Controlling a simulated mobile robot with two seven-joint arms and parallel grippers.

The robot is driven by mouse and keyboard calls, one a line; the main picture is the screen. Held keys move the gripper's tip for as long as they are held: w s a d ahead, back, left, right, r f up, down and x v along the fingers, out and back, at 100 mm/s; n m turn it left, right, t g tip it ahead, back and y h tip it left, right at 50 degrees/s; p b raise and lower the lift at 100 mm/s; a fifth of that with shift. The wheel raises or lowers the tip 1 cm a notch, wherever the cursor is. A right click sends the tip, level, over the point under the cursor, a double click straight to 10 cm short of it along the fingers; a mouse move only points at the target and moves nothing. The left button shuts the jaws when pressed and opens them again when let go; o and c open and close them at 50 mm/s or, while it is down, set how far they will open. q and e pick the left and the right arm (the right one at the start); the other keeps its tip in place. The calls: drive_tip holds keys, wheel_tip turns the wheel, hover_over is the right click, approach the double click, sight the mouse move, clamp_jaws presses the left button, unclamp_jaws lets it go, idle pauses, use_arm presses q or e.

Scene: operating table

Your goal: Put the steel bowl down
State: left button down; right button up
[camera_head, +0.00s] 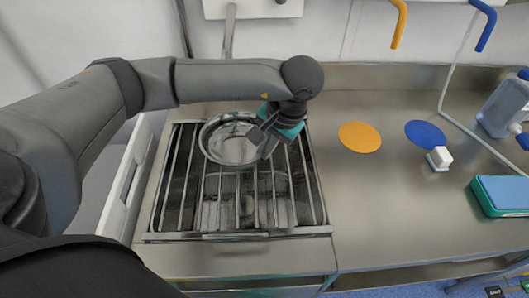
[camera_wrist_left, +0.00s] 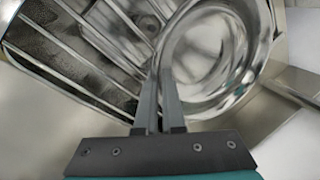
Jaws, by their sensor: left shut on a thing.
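The steel bowl (camera_head: 226,147) is round and shiny. In the head view it is over the back part of a metal rack (camera_head: 241,236), roughly level. My left gripper (camera_head: 263,142) comes down at the bowl's right side and is shut on its rim. In the left wrist view the fingers (camera_wrist_left: 167,75) pinch the rim of the bowl (camera_wrist_left: 240,92), with the rack bars (camera_wrist_left: 75,75) beside it. I cannot tell whether the bowl's base touches the bars. My right gripper is not in view.
A steel counter (camera_head: 385,215) extends right of the rack, mostly clear. On it are an orange disc (camera_head: 359,137), a blue disc (camera_head: 424,134), a small white block (camera_head: 439,157), a teal-and-blue box (camera_head: 502,195) and a clear bottle (camera_head: 503,106). A faucet pipe (camera_head: 229,32) stands behind the rack.

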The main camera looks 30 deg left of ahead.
use_arm(q)
wheel_tip(320, 180, down, 2)
drive_tip(key=c, duration=1.5)
unclamp_jaws()
drive_tip(key=shift+f+b, duration=0.15)
drive_tip(key=shift+b, duration=0.15)
drive_tip(key=o, duration=0.5)
drive_tip(key=shift+r, duration=0.2)
drive_tip(key=shift+r+p, duration=0.3)
drive_tip(key=p+v, duration=0.1)
drive_tip(key=v, duration=1)
drive_tip(key=shift+d+r, duration=0.2)
drive_tip(key=shift+r, duration=0.05)
